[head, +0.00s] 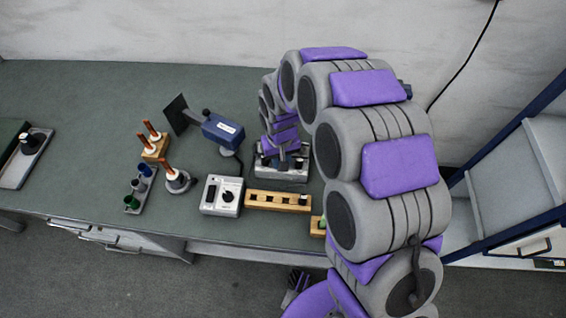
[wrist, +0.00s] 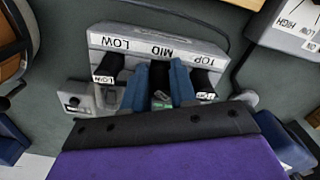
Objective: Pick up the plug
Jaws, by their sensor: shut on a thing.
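In the wrist view my gripper (wrist: 159,68) has two blue fingers closed around a small dark plug (wrist: 161,101) with a green mark. The plug is in front of the middle of a grey box (wrist: 205,55) labelled LOW, MID and TOP. Another dark plug labelled LOW (wrist: 106,70) is left of the fingers, and another dark one (wrist: 205,80) is right of them. In the head view my gripper (head: 283,153) is over the grey box (head: 284,176); the held plug is not clear there. I cannot tell whether it is still seated in the box.
A grey switch box (head: 222,196) and a wooden block with holes (head: 277,200) lie at the front of the green table (head: 90,100). A blue tool (head: 222,130), rods in a wooden stand (head: 154,148) and a tray of cups (head: 140,190) stand to the left.

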